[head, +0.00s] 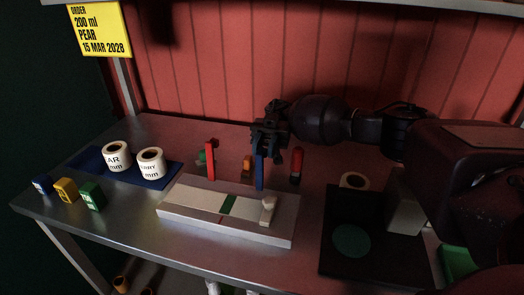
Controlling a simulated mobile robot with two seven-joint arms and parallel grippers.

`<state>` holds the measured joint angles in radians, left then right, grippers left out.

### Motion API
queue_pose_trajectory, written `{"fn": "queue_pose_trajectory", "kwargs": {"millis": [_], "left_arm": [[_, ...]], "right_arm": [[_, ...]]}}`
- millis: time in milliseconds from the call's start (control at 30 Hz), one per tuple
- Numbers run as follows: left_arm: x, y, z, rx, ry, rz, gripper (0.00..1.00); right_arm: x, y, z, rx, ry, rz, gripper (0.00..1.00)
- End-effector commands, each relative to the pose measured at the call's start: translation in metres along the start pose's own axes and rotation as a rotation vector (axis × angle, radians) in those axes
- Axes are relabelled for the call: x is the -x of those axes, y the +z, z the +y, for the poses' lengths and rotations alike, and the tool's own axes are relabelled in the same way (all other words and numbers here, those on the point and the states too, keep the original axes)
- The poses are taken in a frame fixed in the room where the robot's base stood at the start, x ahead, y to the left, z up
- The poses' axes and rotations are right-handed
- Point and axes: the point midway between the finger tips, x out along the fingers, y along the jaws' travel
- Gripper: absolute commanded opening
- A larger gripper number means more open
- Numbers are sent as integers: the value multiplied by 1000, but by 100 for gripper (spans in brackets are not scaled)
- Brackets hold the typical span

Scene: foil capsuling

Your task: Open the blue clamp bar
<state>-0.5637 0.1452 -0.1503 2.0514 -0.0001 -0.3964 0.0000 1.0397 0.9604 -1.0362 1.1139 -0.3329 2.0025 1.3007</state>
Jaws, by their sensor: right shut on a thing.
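The blue clamp bar (260,173) stands upright behind the pale fixture block (175,209), near the middle of the table. My right gripper (264,153) reaches in from the right, points down and is shut on the top of the blue bar. Its fingers hide the bar's upper end. A red upright bar (211,160) stands left of it. My left gripper is out of view.
Behind the fixture are an orange piece (247,168) and a red piece (296,166). Two label rolls (117,156) sit on a blue mat (89,160). Small blocks (66,190) stand at the left edge. A dark board (335,255) lies at the right. The front left table is clear.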

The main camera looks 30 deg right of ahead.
Motion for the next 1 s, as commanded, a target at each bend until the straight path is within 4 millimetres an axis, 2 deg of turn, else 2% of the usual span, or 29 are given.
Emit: {"fn": "queue_pose_trajectory", "kwargs": {"millis": [400,433,600,867,1000], "left_arm": [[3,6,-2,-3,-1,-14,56],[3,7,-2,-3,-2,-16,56],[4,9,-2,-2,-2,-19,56],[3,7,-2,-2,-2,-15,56],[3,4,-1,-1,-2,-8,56]], "right_arm": [[0,0,0,0,0,4,0],[0,0,0,0,0,4,28],[0,0,0,0,0,4,52],[0,0,0,0,0,4,52],[0,-8,0,2,0,2,52]]}}
